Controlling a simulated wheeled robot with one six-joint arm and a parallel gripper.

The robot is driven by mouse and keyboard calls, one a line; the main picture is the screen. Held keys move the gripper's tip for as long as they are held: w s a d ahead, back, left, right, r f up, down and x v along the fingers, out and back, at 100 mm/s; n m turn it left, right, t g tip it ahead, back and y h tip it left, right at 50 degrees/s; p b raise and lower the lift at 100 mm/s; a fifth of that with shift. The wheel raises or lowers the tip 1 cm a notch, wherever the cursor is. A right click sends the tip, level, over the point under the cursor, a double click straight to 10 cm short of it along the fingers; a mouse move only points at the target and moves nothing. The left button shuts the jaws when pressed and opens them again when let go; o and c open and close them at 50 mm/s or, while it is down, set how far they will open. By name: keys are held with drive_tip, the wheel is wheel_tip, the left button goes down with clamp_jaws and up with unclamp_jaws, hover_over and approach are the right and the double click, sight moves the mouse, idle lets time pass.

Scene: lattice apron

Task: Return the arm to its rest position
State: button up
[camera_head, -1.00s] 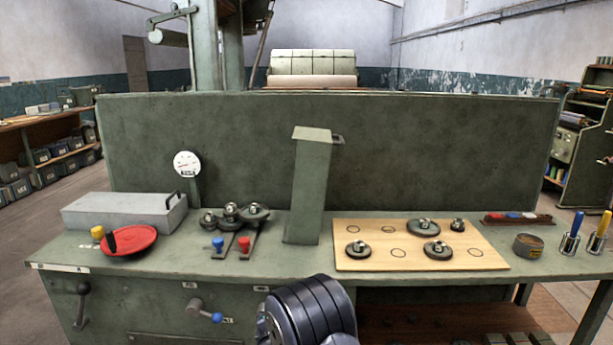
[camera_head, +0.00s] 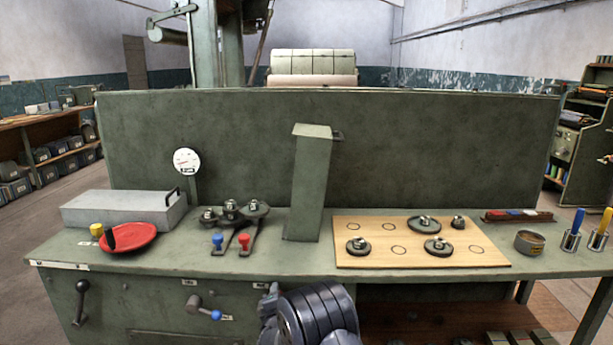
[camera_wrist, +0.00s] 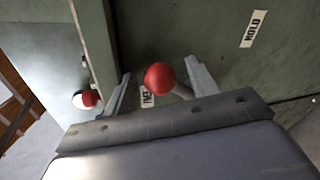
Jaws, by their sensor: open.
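My gripper (camera_wrist: 156,74) is open in the wrist view, with one finger to each side of a red ball knob (camera_wrist: 159,78). The knob appears between or just beyond the fingers, with a gap on both sides; its exact depth I cannot tell. In the head view my arm (camera_head: 309,314) is folded low at the bottom middle, in front of the bench (camera_head: 140,285). The gripper and that knob do not show in the head view.
A green upright post (camera_head: 309,185) stands on the bench. A lever with a blue knob (camera_head: 216,315) sticks out of the bench front. A wooden board (camera_head: 365,230) with weights lies right, a red dish (camera_head: 135,238) left. A HOLD label (camera_wrist: 253,28) is beside the knob.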

drive_tip(key=shift+d+f+m+b, duration=0.4)
drive_tip(key=shift+f+m+b, duration=0.2)
drive_tip(key=shift+b, duration=0.6)
drive_tip(key=shift+d+b, duration=0.1)
drive_tip(key=shift+b, duration=0.4)
drive_tip(key=shift+d+m, duration=0.1)
drive_tip(key=shift+m, duration=0.2)
drive_tip(key=shift+s+y, duration=0.15)
drive_tip(key=shift+y, duration=0.25)
